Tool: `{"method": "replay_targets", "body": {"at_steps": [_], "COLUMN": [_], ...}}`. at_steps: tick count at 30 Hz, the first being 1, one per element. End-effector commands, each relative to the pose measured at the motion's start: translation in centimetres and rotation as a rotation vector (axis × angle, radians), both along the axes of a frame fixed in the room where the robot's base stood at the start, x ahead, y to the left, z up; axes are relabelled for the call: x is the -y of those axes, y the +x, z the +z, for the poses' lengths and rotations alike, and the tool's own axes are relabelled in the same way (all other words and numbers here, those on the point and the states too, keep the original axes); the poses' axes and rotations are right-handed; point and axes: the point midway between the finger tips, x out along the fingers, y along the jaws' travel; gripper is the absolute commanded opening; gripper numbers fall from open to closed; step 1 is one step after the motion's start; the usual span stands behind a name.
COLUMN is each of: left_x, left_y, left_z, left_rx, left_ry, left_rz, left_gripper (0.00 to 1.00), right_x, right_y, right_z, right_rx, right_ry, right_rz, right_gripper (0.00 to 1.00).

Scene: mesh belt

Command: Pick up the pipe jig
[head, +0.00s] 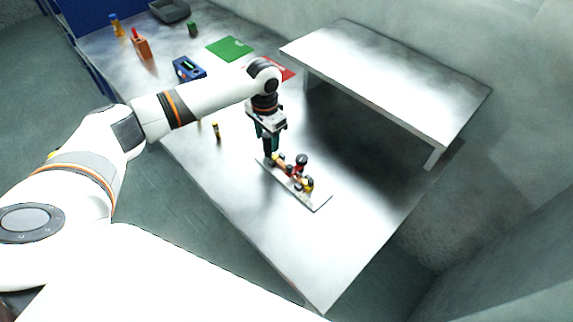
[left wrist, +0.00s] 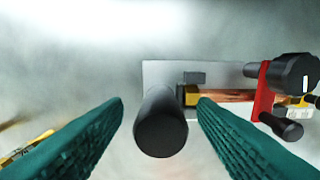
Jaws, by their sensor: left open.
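The pipe jig (head: 318,203) is a flat light-grey plate on the metal table, carrying a copper-coloured pipe, yellow blocks, a red clamp and black knobs. It also shows in the left wrist view (left wrist: 220,74), where a black upright cylinder (left wrist: 160,128) stands at its near end. My left gripper (head: 268,143) is over the left end of the jig. In the left wrist view its teal fingers (left wrist: 160,106) are open, one on each side of the black cylinder, with visible gaps. The fingertips are partly hidden in the head view. My right gripper is not in view.
A raised metal shelf (head: 390,75) stands behind the jig at the right. A small yellow-and-black item (head: 215,131) stands left of my gripper. A blue device (head: 188,69), a green mat (head: 229,48) and a red mat (head: 284,71) lie farther back. The table's front right is bare.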

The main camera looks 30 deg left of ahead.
Motion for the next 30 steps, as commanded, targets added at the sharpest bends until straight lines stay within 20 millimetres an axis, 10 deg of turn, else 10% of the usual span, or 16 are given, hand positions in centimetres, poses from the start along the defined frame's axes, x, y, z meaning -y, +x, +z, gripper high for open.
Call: {"method": "replay_targets", "body": {"at_steps": [11,21,30], "left_x": [0.0,0.0,0.0], "left_y": [0.0,0.0,0.0], "left_z": [-1.7,-1.6,-1.6], "left_rx": [0.001,0.001,0.001], "left_ry": [0.0,0.0,0.001], "left_rz": [-0.001,-0.001,-0.001], "left_gripper": [0.53,0.0,0.0], "right_x": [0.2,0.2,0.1], "right_y": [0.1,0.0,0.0], "right_z": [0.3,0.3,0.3], "right_rx": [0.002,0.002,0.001], "right_ry": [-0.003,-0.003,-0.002], "right_rz": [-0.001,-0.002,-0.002], "right_gripper": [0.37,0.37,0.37]}}
